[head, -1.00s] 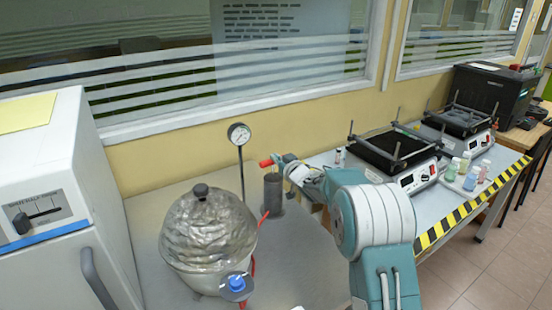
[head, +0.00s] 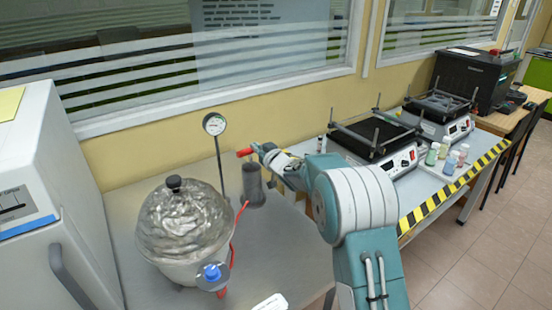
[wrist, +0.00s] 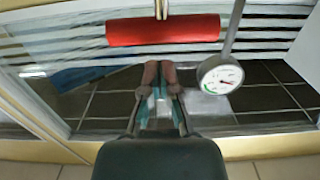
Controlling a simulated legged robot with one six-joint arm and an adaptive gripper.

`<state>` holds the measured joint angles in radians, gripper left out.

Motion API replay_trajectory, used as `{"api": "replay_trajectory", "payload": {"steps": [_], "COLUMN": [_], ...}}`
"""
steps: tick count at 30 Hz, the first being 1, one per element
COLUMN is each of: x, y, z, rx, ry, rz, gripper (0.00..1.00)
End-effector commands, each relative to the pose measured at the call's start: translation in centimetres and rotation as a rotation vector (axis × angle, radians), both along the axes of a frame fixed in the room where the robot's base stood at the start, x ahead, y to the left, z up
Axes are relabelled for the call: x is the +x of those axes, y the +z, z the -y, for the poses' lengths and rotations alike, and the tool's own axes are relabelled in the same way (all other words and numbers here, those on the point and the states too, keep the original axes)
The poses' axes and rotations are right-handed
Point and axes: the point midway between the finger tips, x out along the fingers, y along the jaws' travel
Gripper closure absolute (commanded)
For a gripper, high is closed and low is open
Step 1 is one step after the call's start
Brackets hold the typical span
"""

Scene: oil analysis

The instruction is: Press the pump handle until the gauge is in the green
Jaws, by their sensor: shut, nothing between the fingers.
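The hand pump is a dark grey cylinder (head: 253,187) on the bench, with a red handle (head: 244,152) above it. The handle shows large as a red bar in the wrist view (wrist: 163,30). My gripper (head: 264,150) is beside the handle's right end in the head view. In the wrist view my gripper (wrist: 159,72) is shut and empty, its tips just short of the bar; contact is not clear. The round white gauge (head: 214,124) stands on a thin post; it also shows in the wrist view (wrist: 220,74). Its needle is too small to read against the green.
A foil-covered vessel (head: 184,215) with a black knob stands left of the pump. A red hose and a blue-capped fitting (head: 212,273) are beside it. A white cabinet (head: 40,160) is at left. Hotplates (head: 375,143) and small bottles (head: 449,159) are at right.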

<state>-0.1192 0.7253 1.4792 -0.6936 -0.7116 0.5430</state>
Motion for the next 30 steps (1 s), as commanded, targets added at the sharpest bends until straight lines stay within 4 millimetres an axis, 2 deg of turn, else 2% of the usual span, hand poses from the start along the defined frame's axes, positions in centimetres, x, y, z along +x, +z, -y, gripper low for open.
{"api": "replay_trajectory", "payload": {"steps": [1,8,18,30], "x": [-0.5,-3.1,-7.4,-8.0], "y": [-0.2,0.0,0.5,0.4], "z": [0.6,1.2,5.0,4.5], "rx": [-0.001,-0.009,0.002,-0.005], "ry": [-0.006,-0.004,-0.005,-0.004], "rz": [-0.005,-0.001,0.001,0.002], "gripper": [1.00,1.00,1.00,1.00]}}
